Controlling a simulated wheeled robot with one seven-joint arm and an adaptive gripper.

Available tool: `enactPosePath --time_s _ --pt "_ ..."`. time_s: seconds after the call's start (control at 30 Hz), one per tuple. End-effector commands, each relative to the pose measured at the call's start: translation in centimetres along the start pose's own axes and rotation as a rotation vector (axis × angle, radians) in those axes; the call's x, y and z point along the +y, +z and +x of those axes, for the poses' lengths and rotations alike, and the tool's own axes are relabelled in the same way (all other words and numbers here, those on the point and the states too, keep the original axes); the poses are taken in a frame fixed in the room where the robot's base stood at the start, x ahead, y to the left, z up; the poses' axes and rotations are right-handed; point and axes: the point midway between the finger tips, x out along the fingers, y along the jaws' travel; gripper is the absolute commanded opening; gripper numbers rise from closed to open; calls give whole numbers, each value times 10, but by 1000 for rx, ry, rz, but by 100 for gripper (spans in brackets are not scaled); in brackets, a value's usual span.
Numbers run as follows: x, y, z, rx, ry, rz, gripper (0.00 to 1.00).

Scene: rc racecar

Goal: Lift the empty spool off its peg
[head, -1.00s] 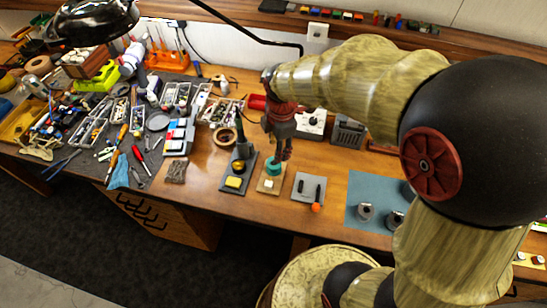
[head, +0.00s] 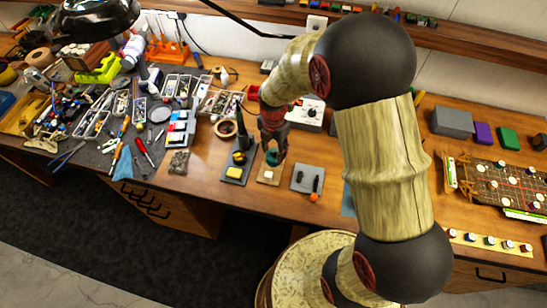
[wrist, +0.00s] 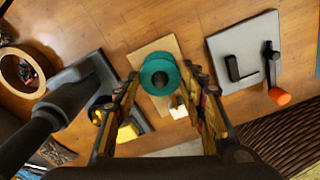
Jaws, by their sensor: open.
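The teal spool (wrist: 160,75) sits on its wooden base (wrist: 142,55) in the wrist view, with a dark hole at its middle. It also shows in the head view as a small teal shape (head: 273,156), partly hidden by my gripper. My gripper (wrist: 165,82) is open, with one finger to each side of the spool in the wrist view. I cannot tell whether the fingers touch it. The peg itself cannot be made out clearly. In the head view, my gripper (head: 275,155) points down over the base.
A grey plate with a black crank and orange knob (wrist: 277,97) lies right of the base. A dark stand on a grey plate (head: 238,165) stands close on the left, with a yellow block near it. A tape roll (wrist: 22,72) lies farther left.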

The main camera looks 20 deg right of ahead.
Motion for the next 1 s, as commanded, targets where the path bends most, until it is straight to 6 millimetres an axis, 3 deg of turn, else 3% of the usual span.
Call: enactPosePath --time_s 0.1,0.2,0.4,0.77,1.0 --pt "-1 -1 18 2 -3 0 42" --pt "0 0 23 0 0 0 42" --pt "0 0 23 0 0 1 40" --pt "0 0 22 0 0 1 20" --pt "0 0 21 0 1 1 19"
